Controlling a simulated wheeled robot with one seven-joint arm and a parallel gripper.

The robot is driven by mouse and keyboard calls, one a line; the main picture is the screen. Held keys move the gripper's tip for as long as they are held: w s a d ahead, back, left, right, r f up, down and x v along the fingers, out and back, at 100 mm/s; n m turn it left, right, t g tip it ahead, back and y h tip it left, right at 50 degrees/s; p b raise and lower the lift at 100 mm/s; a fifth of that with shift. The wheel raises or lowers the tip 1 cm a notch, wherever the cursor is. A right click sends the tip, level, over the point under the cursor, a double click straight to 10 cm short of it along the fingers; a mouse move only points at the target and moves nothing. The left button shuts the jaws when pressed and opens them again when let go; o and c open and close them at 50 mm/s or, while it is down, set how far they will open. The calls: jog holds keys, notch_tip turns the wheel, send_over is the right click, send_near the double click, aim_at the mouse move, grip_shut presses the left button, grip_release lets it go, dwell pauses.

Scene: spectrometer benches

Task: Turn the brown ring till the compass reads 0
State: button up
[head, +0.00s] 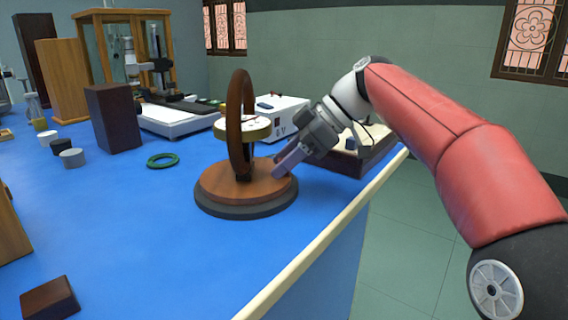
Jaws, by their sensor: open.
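The brown ring (238,88) stands upright on a round brown wooden base (222,188) with a dark grey foot, near the right edge of the blue bench. The compass (262,128) is a round brass-rimmed disc held at the ring's middle. Its pale face is seen at a slant, and its needle and reading are too small to tell. My gripper (279,172) points down and left at the right side of the base, low beside the ring. It is open, with nothing seen between its fingers. It is apart from the ring's upper part; contact with the base cannot be told.
A white meter box (284,108) and an open dark case (349,160) stand behind my gripper. A dark brown block (115,120), a green ring (162,161) and small weights (72,158) lie left. Bench front is mostly clear, except a brown block (49,298).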

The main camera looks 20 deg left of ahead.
jog(key=shift+a+f, duration=0.15)
jog(key=shift+c, duration=0.4)
grip_shut()
jog(key=shift+s, duration=0.1)
